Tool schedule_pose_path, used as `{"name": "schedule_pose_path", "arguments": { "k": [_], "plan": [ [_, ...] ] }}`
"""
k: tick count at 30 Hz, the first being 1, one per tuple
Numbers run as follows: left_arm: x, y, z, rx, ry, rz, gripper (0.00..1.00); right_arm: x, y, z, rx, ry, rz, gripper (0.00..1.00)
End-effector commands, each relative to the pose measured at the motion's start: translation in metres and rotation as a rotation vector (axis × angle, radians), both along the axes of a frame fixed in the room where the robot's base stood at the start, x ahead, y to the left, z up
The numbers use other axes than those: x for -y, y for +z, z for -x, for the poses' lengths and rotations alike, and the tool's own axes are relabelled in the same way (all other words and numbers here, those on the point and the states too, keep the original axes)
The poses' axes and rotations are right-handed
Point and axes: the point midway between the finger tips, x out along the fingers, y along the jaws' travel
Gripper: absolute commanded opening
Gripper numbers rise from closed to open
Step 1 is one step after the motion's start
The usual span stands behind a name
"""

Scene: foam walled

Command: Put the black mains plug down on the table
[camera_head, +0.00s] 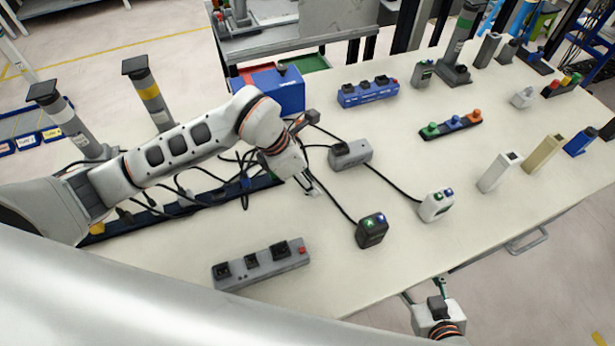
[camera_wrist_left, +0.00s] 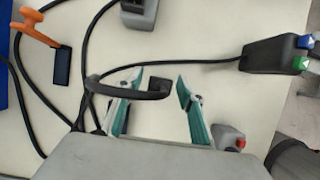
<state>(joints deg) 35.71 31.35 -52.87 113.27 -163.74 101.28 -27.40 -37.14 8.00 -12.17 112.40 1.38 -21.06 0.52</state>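The black mains plug (camera_wrist_left: 158,85) appears as a small dark square between my left fingertips in the left wrist view, with a thick black cable arching over the left finger. Whether it touches the table is unclear, and I cannot make it out in the head view. My left gripper (camera_head: 312,187) is low over the white table (camera_head: 310,223), near its middle. Its fingers (camera_wrist_left: 160,77) stand apart, with gaps on both sides of the plug. My right gripper (camera_head: 423,291) is open and empty beyond the table's front edge.
A grey power strip (camera_head: 262,264) lies in front. Cables cross the table around my left gripper. Bare table lies between these things.

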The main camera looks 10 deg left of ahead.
Motion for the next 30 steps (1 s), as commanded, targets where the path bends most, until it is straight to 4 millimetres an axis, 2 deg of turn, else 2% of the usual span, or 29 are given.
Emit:
{"name": "schedule_pose_path", "arguments": {
  "k": [5, 18, 24, 30],
  "plan": [
    [-0.006, 0.017, 0.002, 0.005, 0.0, 0.0, 0.39, 0.0, 0.0, 0.0, 0.0, 0.0, 0.0, 0.55],
    [-0.033, 0.094, 0.02, 0.006, 0.0, -0.001, 0.39, 0.0, -0.008, 0.0, -0.001, 0.0, 0.0, 0.55],
    [-0.039, 0.11, 0.024, 0.002, 0.002, 0.0, 0.39, 0.0, -0.009, 0.0, -0.001, 0.0, 0.0, 0.55],
    [-0.039, 0.113, 0.025, 0.001, 0.0, 0.001, 0.39, 0.0, -0.009, 0.0, -0.001, 0.0, 0.0, 0.55]
  ]
}}
